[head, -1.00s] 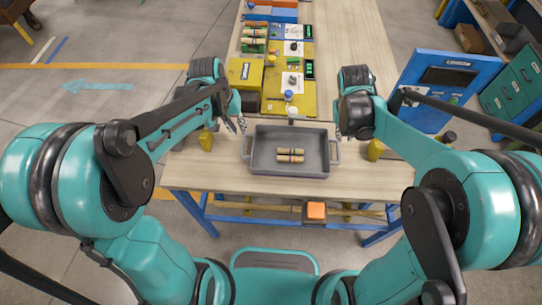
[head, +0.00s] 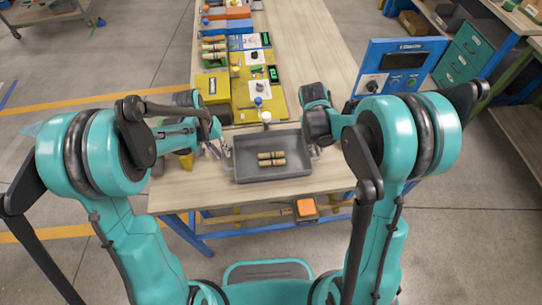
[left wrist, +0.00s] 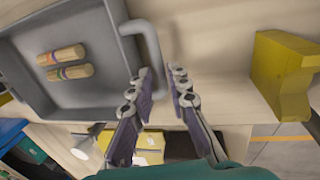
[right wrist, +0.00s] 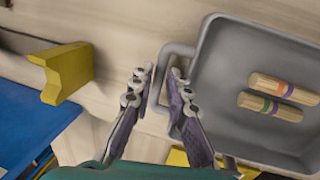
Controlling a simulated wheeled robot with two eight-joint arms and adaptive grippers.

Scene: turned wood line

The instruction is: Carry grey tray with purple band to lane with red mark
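The grey tray (head: 240,172) lies on the near part of the wooden table, with a loop handle at each side. Two pale wood turned pieces (head: 271,159) lie in it; coloured bands, one purplish, show on them in the left wrist view (left wrist: 62,54). I see no purple band on the tray itself. My left gripper (left wrist: 161,82) is open at the left handle, with the bar between its fingers. My right gripper (right wrist: 158,82) is open at the other handle (right wrist: 162,65), its fingers on either side of the bar. I cannot make out a red lane mark.
Yellow blocks stand outside the handles, one by my left gripper (left wrist: 285,75), one by my right (right wrist: 65,70). Behind the tray are a yellow board (head: 245,112), a yellow box (head: 213,86) and coloured trays (head: 228,27). A blue panel (head: 400,65) stands right.

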